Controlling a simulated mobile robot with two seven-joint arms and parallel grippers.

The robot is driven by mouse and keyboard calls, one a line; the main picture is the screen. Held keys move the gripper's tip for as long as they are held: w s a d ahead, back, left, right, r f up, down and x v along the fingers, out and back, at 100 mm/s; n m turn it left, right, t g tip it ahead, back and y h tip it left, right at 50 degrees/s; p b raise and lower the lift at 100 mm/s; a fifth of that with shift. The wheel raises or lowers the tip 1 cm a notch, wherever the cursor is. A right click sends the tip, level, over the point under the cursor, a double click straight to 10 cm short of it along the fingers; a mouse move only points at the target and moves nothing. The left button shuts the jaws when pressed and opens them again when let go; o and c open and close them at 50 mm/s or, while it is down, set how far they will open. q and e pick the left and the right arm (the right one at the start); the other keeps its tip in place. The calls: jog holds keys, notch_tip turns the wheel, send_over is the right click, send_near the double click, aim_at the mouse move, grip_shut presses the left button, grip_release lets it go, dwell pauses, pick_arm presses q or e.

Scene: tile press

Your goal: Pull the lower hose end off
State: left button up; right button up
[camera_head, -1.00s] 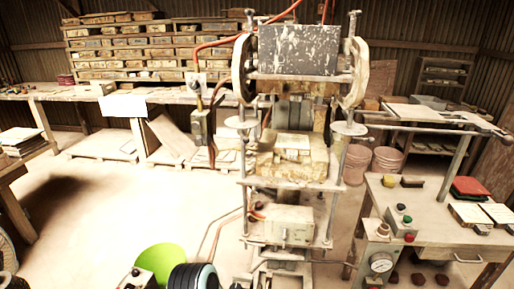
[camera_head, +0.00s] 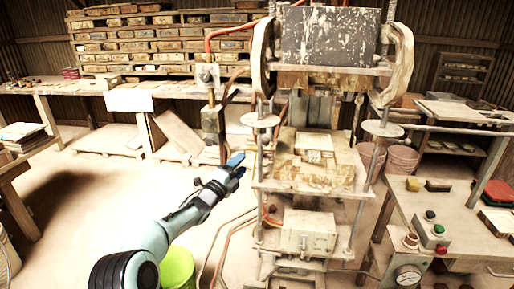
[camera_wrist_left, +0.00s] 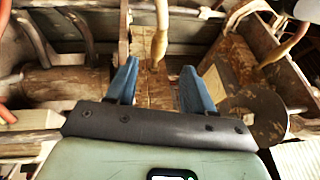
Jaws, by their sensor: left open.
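In the head view a valve box (camera_head: 211,122) hangs on a pipe left of the press (camera_head: 325,40). A dark hose (camera_head: 223,148) runs down beside the box, close to the fingertips of my left gripper (camera_head: 240,166). In the left wrist view my left gripper (camera_wrist_left: 160,68) is open, its two blue fingers apart. A tan hose end (camera_wrist_left: 159,46) shows between and just beyond the fingertips, not gripped. I cannot tell whether a finger touches it. Another tan hose (camera_wrist_left: 288,44) bends at the right of that view. My right gripper is not in view.
The press frame with its lower platform (camera_head: 311,178) stands right of my left gripper. A control table (camera_head: 460,228) with buttons and a gauge is at right. A green bucket (camera_head: 178,268) is below my left arm. Open floor lies to the left.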

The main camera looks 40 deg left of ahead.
aim_at(254, 150)
pick_arm(q)
jog(key=w+p, duration=0.2)
jog(key=w, duration=0.1)
jog(key=w+r+p, duration=0.1)
jog(key=w+p, duration=0.1)
jog(key=w, duration=0.1)
jog(key=w+a+r+p, duration=0.1)
jog(key=w, duration=0.3)
jog(key=shift+p, duration=0.4)
jog(key=shift+w, duration=0.35)
jog(key=shift+s+f, duration=0.1)
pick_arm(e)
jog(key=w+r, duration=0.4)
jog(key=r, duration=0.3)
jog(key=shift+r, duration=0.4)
